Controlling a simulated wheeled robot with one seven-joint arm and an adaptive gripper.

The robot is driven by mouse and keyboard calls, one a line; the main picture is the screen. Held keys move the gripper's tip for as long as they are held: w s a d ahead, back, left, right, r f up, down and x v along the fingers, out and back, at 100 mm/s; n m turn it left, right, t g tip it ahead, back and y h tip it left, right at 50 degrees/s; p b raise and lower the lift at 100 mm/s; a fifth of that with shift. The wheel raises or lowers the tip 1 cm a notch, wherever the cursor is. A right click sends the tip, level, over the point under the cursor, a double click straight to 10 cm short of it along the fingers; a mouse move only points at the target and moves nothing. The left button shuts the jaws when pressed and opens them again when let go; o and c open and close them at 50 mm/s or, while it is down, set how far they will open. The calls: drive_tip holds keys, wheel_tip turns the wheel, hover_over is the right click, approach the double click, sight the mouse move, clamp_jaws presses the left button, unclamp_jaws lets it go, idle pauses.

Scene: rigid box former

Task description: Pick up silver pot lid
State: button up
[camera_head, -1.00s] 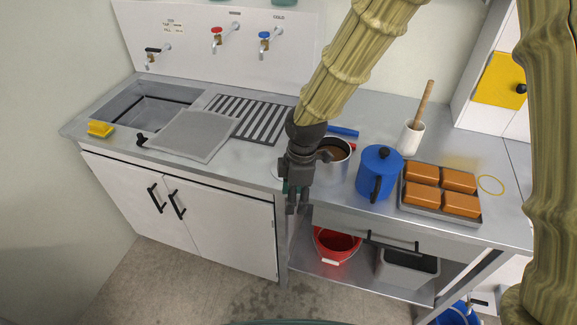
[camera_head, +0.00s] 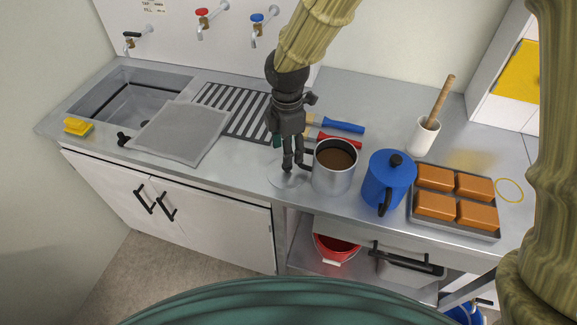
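The silver pot lid (camera_head: 284,181) seems to be the flat round disc on the steel counter, left of the steel pot and near the counter's front edge. My gripper (camera_head: 293,169) points down right over it, with its two dark fingers a little apart. The fingers cover part of the lid, and any knob on it is hidden. I cannot tell whether the fingertips touch it. The steel pot (camera_head: 334,178) holds brown liquid and stands close to the right of the fingers, its dark handle toward them.
A blue jug (camera_head: 384,183) and a tray of orange-brown blocks (camera_head: 497,237) stand to the right. Brushes with blue (camera_head: 343,126) and red (camera_head: 340,141) handles lie behind the pot. A grey mat (camera_head: 180,133) and sink (camera_head: 125,103) are left. A white pestle mortar (camera_head: 423,136) stands behind.

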drive_tip(key=f, duration=0.2)
drive_tip(key=shift+w+a+f, duration=0.2)
drive_tip(key=shift+f, duration=0.1)
drive_tip(key=shift+s+f+p, duration=0.1)
drive_tip(key=shift+f+p, duration=0.15)
drive_tip(key=shift+p, duration=0.05)
drive_tip(key=shift+f+p, duration=0.65)
drive_tip(key=shift+f, duration=1.75)
clamp_jaws()
drive_tip(key=shift+r, duration=0.2)
